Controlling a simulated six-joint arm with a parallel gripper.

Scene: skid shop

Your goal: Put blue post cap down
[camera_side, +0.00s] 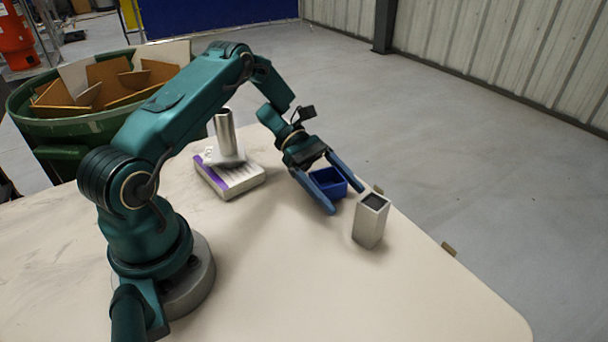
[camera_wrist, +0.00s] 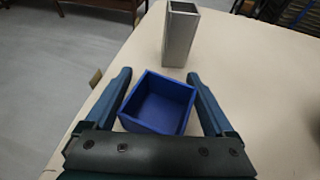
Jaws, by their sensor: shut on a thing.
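The blue post cap (camera_side: 328,182) is a small square box, its open side facing up. In the wrist view the cap (camera_wrist: 158,103) sits between the two blue fingers. My gripper (camera_side: 346,200) is shut on it, and it also shows in the wrist view (camera_wrist: 158,73), with the fingertips reaching past the cap. The cap is low over the table near its far edge; whether its underside touches the table I cannot tell. An upright square metal post (camera_side: 370,221) with an open top stands just beyond the fingertips, apart from the cap. It also shows in the wrist view (camera_wrist: 180,38).
A white and purple box (camera_side: 232,182) lies on the table (camera_side: 290,290) to the left of the cap, bearing a round metal tube (camera_side: 224,132) on a flange. A green bin (camera_side: 60,150) of cardboard stands behind the table. The table's front right is clear.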

